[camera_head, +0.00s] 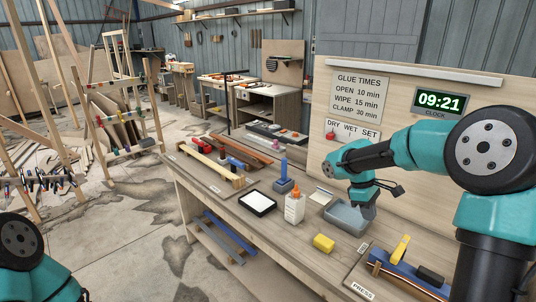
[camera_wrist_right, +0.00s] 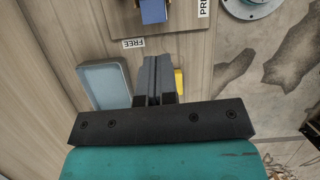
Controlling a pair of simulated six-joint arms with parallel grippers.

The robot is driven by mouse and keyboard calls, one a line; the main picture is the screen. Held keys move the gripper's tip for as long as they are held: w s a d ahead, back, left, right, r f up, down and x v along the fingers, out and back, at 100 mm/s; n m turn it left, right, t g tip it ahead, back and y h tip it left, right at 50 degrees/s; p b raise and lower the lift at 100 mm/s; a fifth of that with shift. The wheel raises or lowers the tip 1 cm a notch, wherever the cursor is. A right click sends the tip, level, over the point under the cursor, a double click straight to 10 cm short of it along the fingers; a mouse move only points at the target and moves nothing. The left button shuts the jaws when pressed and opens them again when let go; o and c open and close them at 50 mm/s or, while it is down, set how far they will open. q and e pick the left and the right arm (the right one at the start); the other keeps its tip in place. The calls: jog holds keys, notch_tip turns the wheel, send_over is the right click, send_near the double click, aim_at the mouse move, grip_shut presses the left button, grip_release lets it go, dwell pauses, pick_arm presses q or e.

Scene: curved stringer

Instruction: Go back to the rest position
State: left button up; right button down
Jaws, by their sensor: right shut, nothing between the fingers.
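My right gripper (camera_head: 369,212) points down over the workbench, in front of the right side of the grey-blue tray (camera_head: 345,217). In the right wrist view its two dark fingers (camera_wrist_right: 158,78) lie together with nothing between them. The same tray (camera_wrist_right: 103,85) shows there left of the fingers, and part of a yellow sponge (camera_wrist_right: 179,82) shows just right of them. My left gripper is out of view; only a teal joint of my left arm shows at the lower left of the head view.
A blue press piece with a yellow part (camera_head: 400,250) is at right. The sign board (camera_head: 350,125) rises behind.

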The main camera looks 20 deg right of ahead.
jog(key=a+f+m+t+y, duration=0.4)
jog(key=a+f+y, duration=0.2)
jog(key=a+f, duration=1.6)
jog(key=s+a+f+m, duration=0.1)
jog(key=s+f+m, duration=0.3)
jog(key=s+f, duration=0.9)
jog(key=x, duration=0.2)
jog(key=shift+f, duration=0.35)
jog(key=shift+s, duration=0.1)
